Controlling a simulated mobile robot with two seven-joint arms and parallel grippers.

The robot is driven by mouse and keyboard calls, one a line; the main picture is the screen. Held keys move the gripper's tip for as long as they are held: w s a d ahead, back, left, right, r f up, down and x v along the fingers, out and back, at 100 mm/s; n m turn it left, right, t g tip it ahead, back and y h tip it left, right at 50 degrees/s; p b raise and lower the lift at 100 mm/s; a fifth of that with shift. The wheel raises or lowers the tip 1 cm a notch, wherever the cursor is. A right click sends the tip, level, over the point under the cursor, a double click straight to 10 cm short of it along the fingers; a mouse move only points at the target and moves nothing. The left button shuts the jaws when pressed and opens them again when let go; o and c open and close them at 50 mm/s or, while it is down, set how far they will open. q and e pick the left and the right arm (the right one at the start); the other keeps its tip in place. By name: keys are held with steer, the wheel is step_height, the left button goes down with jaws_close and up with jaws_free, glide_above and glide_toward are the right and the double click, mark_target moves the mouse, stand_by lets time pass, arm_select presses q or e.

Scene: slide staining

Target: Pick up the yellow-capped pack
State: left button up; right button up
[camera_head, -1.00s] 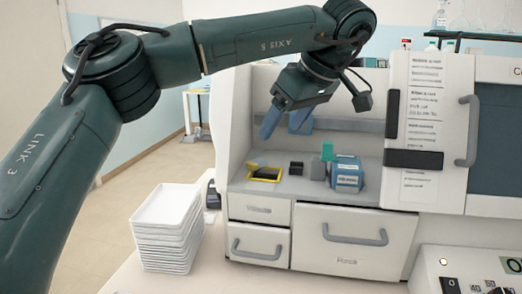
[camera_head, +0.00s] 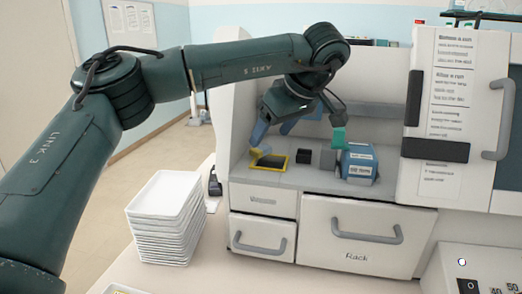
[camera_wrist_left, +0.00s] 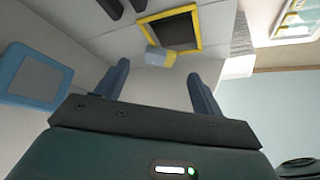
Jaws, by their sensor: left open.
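A small pale-blue block with yellow at one end, which looks like the yellow-capped pack (camera_wrist_left: 158,58), is at the corner of a yellow-edged dark square (camera_wrist_left: 174,32) in the left wrist view. In the head view the yellow-edged square (camera_head: 272,161) lies on the bay floor of the white machine, and the pack is partly hidden by a finger. My left gripper (camera_head: 274,134) is open above it, pointing down. In the left wrist view its fingertips (camera_wrist_left: 158,70) are either side of the pack. I cannot tell whether they touch it. My right gripper is not in view.
A black block (camera_head: 302,157), a green-topped item (camera_head: 338,138) and a blue box (camera_head: 358,165) stand to the right in the bay. The machine's white panel (camera_head: 440,120) bounds the bay on the right. A stack of white trays (camera_head: 160,235) is at front left.

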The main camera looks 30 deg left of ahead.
mark_target(262, 148)
arm_select(q)
steer(key=x, duration=0.4)
steer(key=shift+a+p, duration=0.1)
steer(key=shift+p, duration=0.2)
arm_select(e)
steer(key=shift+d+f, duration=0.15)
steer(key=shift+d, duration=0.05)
arm_select(q)
steer(key=shift+c, duration=0.5)
steer(key=c, duration=1.1)
steer(key=shift+r, duration=0.15)
step_height(262, 148, up, 7)
steer(key=d+b, duration=0.1)
steer(key=s+d, duration=0.3)
steer(key=d, duration=0.2)
steer(key=s+d+b, duration=0.1)
steer(key=s+d, duration=0.2)
steer(key=d, duration=0.3)
steer(key=s+d, duration=0.4)
steer(key=d, duration=0.1)
steer(key=shift+d+f, duration=0.15)
steer(key=shift+f, duration=0.05)
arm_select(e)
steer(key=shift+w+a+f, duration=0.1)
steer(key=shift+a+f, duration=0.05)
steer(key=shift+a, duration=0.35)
